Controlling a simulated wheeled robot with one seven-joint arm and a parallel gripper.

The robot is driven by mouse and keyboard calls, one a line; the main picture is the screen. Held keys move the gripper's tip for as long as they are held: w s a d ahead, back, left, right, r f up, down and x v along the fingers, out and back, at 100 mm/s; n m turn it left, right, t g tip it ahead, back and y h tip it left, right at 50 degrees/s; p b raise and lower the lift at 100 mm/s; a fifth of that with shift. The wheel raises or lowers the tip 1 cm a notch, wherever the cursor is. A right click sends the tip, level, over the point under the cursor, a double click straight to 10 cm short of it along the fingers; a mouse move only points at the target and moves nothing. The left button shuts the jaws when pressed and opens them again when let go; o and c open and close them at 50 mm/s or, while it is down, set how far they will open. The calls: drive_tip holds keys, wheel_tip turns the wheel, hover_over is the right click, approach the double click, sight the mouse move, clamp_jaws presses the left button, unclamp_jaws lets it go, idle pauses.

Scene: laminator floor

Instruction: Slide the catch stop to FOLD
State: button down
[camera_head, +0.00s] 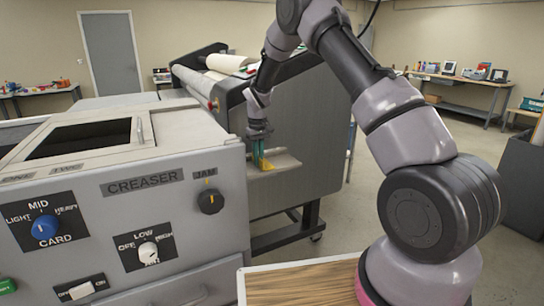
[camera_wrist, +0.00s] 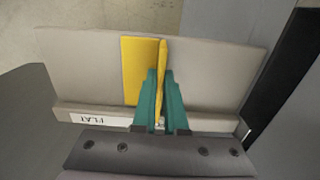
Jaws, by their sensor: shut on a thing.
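The catch stop (camera_wrist: 138,68) is yellow, with a flat plate and an upright fin. It sits near the middle of a beige catch tray (camera_wrist: 215,70) in the wrist view. My gripper (camera_wrist: 161,84) has its teal fingers on both sides of the fin and is shut on it. A FLAT label (camera_wrist: 91,120) is on the tray's near lip, left of the stop. No FOLD label shows; my gripper covers part of the lip. In the head view the stop (camera_head: 267,165) and my gripper (camera_head: 261,152) are at the tray (camera_head: 284,163) on the machine's side.
The grey creaser cabinet (camera_head: 120,215) with knobs stands at the left, close to the tray. The dark laminator side panel (camera_head: 315,125) rises behind the tray. A wooden top (camera_head: 305,285) is in front. Open floor (camera_head: 345,215) lies to the right.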

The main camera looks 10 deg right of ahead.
drive_tip(key=shift+s+a, duration=0.15)
drive_tip(key=shift+a, duration=0.3)
drive_tip(key=c, duration=1)
unclamp_jaws()
drive_tip(key=shift+a, duration=0.1)
drive_tip(key=shift+o, duration=0.2)
drive_tip(key=shift+r, duration=0.2)
wheel_tip(320, 180, up, 10)
drive_tip(key=shift+r, duration=0.2)
